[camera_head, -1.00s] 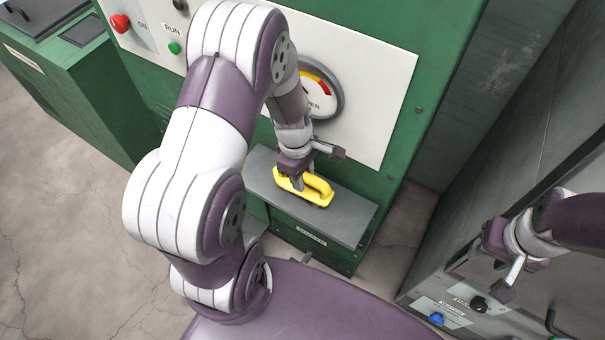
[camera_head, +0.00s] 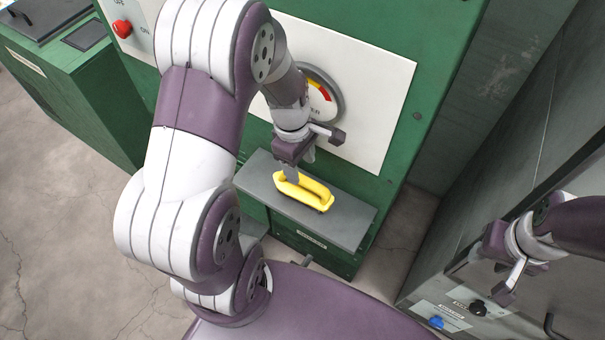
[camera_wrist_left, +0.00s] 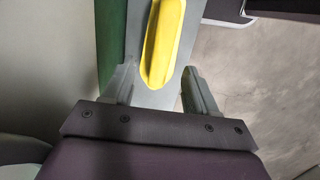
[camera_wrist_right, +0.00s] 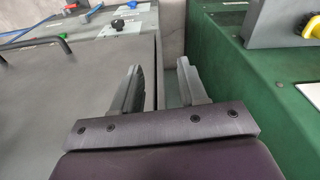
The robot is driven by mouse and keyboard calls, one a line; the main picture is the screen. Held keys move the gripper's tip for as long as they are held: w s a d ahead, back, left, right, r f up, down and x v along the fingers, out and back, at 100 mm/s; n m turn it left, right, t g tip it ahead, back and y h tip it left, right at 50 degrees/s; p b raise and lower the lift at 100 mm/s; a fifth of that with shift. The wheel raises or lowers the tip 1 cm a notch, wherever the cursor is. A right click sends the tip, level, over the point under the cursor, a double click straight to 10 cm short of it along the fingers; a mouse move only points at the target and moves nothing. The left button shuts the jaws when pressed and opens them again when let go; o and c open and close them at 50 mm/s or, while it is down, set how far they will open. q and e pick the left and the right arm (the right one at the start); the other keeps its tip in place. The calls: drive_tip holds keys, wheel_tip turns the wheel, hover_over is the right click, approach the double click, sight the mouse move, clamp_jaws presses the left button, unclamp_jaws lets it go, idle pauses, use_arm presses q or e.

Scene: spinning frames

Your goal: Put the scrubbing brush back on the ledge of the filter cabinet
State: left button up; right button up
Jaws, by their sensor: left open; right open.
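The yellow scrubbing brush (camera_head: 306,190) lies on the grey ledge (camera_head: 345,222) of the green filter cabinet (camera_head: 385,205), handle side up. In the left wrist view the brush (camera_wrist_left: 164,40) lies beyond and between the fingers, over the grey ledge (camera_wrist_left: 155,98). My left gripper (camera_head: 300,168) is open just above the brush's left end, with no grip on it. The left fingers also show in the left wrist view (camera_wrist_left: 158,85). My right gripper (camera_head: 505,262) is open and empty at the right, well away from the brush; its fingers show in the right wrist view (camera_wrist_right: 160,85).
A white panel with a round gauge (camera_head: 320,95) and a red button (camera_head: 122,28) is on the cabinet above the ledge. A grey-green cabinet (camera_head: 490,180) stands at the right, with a blue knob (camera_head: 436,322) and a black knob (camera_head: 478,308). The ledge's right end is clear.

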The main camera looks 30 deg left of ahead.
use_arm(q)
wheel_tip(320, 180, up, 5)
drive_tip(key=s+d+m, duration=0.2)
drive_tip(key=m, duration=0.6)
drive_tip(key=s+d+r+m+t+y, duration=0.1)
drive_tip(key=s+m, duration=0.2)
drive_tip(key=m, duration=0.6)
drive_tip(key=shift+s+d+r, duration=0.15)
drive_tip(key=shift+s+d, duration=0.2)
